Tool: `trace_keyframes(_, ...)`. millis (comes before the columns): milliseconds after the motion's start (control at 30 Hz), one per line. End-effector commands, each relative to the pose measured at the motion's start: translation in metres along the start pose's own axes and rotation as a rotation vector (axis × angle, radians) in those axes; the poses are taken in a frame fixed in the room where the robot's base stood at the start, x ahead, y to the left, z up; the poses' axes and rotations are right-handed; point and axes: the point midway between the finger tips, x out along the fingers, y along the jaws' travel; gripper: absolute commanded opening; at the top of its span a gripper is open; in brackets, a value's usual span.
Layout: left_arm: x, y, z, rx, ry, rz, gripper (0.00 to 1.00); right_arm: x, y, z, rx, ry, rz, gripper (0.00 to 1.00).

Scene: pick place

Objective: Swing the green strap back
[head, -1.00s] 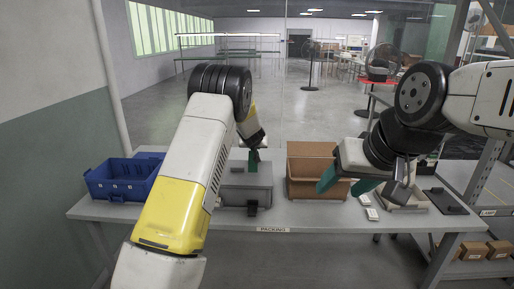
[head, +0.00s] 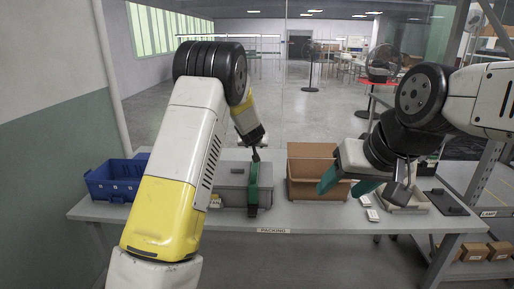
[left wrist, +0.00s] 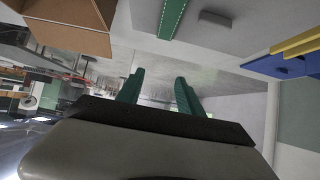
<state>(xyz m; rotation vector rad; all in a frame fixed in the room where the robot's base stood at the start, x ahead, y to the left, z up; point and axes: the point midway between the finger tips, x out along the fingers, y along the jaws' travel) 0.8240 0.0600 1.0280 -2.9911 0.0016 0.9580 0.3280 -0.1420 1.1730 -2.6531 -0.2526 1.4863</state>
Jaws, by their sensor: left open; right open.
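The green strap (left wrist: 171,18) shows as a long strip at the top of the left wrist view, against a grey surface. In the head view a green upright strip (head: 253,190) stands at the front of the grey case (head: 229,180); I cannot tell whether a finger covers part of it. My left gripper (left wrist: 158,84) is open, with its two green fingers apart and nothing between them; the strap is beyond the tips. In the head view its dark wrist is just above the case. My right gripper (head: 345,184) is open and empty in front of the brown box.
A blue crate (head: 112,186) stands at the left of the packing table (head: 330,220). The open brown box (head: 310,165) is right of the case. Small white items (head: 368,208), a shallow tray and a dark flat item (head: 446,202) are at the right.

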Motion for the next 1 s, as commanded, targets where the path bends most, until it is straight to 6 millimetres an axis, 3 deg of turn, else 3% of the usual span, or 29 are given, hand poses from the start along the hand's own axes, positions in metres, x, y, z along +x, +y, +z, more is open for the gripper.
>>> trace_keyframes(133, -0.017, 0.001, 0.0, 0.001, 0.0, 0.001, 0.44, 0.0, 0.0, 0.0, 0.0, 0.0, 0.0, 0.58)
trace_keyframes(533, -0.022, -0.001, -0.001, -0.002, -0.001, 0.002, 0.44, 0.0, 0.0, 0.0, 0.0, 0.0, 0.0, 0.58)
trace_keyframes(633, -0.037, -0.003, -0.006, -0.018, -0.008, 0.023, 0.44, 0.0, 0.0, 0.0, 0.0, 0.0, 0.0, 0.58)
trace_keyframes(767, -0.083, -0.009, -0.018, -0.061, -0.036, 0.089, 0.44, 0.0, 0.0, 0.0, 0.0, 0.0, 0.0, 0.58)
trace_keyframes(1000, -0.211, -0.022, -0.014, -0.119, -0.13, 0.239, 0.44, 0.0, 0.0, 0.0, 0.0, 0.0, 0.0, 0.58)
